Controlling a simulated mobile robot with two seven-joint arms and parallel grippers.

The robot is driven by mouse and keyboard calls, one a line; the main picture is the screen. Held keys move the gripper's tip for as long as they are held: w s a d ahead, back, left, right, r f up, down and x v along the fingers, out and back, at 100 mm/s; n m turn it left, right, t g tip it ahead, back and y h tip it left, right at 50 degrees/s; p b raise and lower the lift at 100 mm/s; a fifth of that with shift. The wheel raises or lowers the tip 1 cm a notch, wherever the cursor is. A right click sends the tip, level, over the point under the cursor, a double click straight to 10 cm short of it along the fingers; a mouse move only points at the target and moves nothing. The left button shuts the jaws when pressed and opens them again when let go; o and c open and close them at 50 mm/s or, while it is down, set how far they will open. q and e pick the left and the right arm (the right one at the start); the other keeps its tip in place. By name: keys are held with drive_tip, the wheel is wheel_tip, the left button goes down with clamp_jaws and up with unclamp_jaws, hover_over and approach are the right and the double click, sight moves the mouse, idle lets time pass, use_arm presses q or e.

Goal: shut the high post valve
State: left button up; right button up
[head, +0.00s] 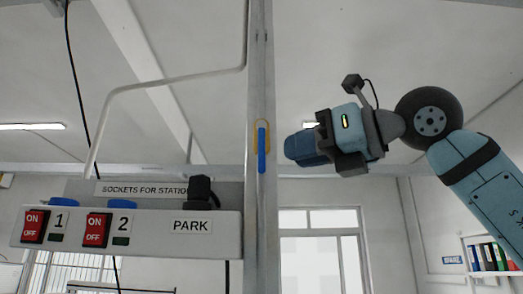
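The high post valve (262,150) is on the grey metal post (257,225) near the middle of the head view. Its blue handle stands upright, in line with the post, and a yellow part shows around its upper end. My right gripper (298,149) is to the right of the handle at about the same height, pointing left at the post. A gap shows between it and the handle. Its blue fingers appear side-on, so I cannot tell whether they are open or shut. My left gripper is not in view.
Left of the post is a socket box (150,238) with two red ON/OFF switches, blue socket covers and a black plug (201,190) above the PARK label. A bent grey pipe (170,82) runs above it. A shelf of binders (490,256) stands at the far right.

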sight(262, 160)
drive_tip(key=p+x, duration=0.2)
drive_tip(key=x, duration=0.5)
drive_tip(key=shift+a, duration=0.2)
drive_tip(key=shift+d, duration=0.1)
clamp_jaws()
